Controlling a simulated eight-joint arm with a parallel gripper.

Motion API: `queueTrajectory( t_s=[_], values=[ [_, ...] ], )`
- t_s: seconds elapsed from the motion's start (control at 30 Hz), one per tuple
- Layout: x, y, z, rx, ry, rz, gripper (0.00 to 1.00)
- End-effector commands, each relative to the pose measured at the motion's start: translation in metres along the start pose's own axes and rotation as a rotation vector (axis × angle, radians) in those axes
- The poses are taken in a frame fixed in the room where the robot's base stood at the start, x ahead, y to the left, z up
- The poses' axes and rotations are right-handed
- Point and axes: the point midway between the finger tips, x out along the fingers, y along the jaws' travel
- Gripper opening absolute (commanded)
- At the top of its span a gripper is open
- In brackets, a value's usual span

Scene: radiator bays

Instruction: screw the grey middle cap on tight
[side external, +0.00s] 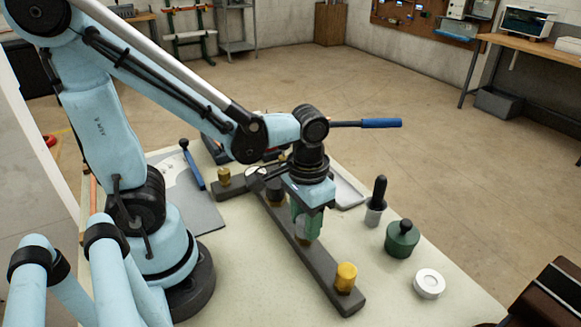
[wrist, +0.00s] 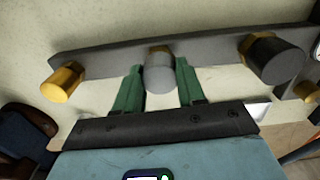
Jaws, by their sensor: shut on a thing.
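The grey middle cap (wrist: 160,74) sits at a brass neck in the middle of a long dark bar (wrist: 210,50) in the wrist view. My gripper (wrist: 160,88) has its green fingers on either side of the cap, shut on it. In the side external view my gripper (side external: 306,224) points down at the bar (side external: 329,284), and its fingers hide the cap. A yellow-gold cap (wrist: 62,82) is at the bar's left in the wrist view; it also shows in the side view (side external: 346,276). A black cap (wrist: 276,60) is at the right. How far the grey cap is threaded cannot be seen.
A dark green pot (side external: 402,238), a black-topped bottle (side external: 377,202) and a white round lid (side external: 429,283) stand right of the bar. A grey mat (side external: 196,210) and a blue-handled tool (side external: 194,165) lie left. A brass fitting (side external: 224,177) is at the back.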

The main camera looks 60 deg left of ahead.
Motion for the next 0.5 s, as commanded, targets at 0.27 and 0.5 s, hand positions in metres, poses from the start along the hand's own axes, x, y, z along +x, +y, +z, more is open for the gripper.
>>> queueTrajectory(
  t_s=[0.27, 0.5],
  values=[
    [0.0002, 0.0002, -0.0002, 0.246, 0.001, 0.001, 0.0],
    [0.0002, 0.0002, -0.0002, 0.255, 0.0, 0.001, 0.0]
  ],
)
